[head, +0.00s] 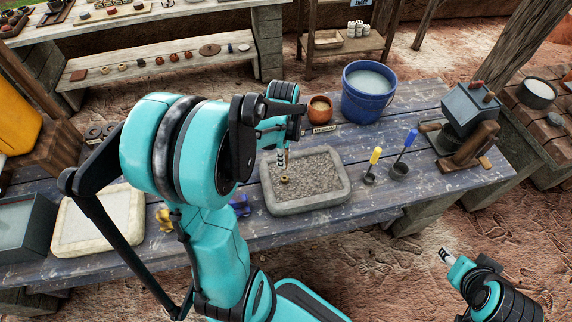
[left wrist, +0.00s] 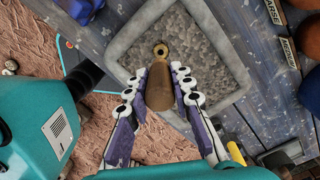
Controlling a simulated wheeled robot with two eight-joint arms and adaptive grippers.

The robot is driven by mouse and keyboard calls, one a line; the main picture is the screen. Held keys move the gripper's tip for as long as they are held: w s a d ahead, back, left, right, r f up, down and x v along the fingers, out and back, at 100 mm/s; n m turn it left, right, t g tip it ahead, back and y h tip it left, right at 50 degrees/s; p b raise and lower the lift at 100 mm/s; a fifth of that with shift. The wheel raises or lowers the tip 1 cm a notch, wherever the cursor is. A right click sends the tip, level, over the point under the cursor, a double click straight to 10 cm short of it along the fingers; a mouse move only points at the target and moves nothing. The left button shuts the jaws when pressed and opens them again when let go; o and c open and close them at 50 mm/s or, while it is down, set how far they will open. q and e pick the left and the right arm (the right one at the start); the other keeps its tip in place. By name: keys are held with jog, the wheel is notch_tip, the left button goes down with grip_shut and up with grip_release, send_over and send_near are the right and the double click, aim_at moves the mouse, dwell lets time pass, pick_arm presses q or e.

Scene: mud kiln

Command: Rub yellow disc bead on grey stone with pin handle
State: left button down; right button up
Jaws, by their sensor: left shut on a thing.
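The grey stone (head: 307,207) is a shallow slab with a raised rim and a rough bed, lying on the blue plank table. Its pale rim also shows in the left wrist view (left wrist: 237,62). My left gripper (head: 283,150) is shut on the brown pin handle (left wrist: 160,90), between its two fingers. The yellow disc bead (head: 285,180) is at the handle's far end, over the rough bed, and shows as a ring in the left wrist view (left wrist: 160,50). I cannot tell whether it touches the bed. My right gripper (head: 446,258) is off the table at lower right; its fingers are too small to judge.
A blue bucket of water (head: 366,98) and a clay pot (head: 320,108) stand behind the stone. A yellow-handled tool (head: 374,158) and a blue-handled tool (head: 408,142) stand right of it. A pale tray (head: 122,207) lies left.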

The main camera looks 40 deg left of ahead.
pick_arm(q)
jog(key=shift+d+f+b, duration=0.1)
jog(key=shift+f+b, duration=1.65)
jog(key=shift+f, duration=0.45)
jog(key=shift+w+f+b, duration=0.1)
jog(key=shift+f+b, duration=0.85)
jog(key=shift+f, duration=0.1)
dwell(0.4)
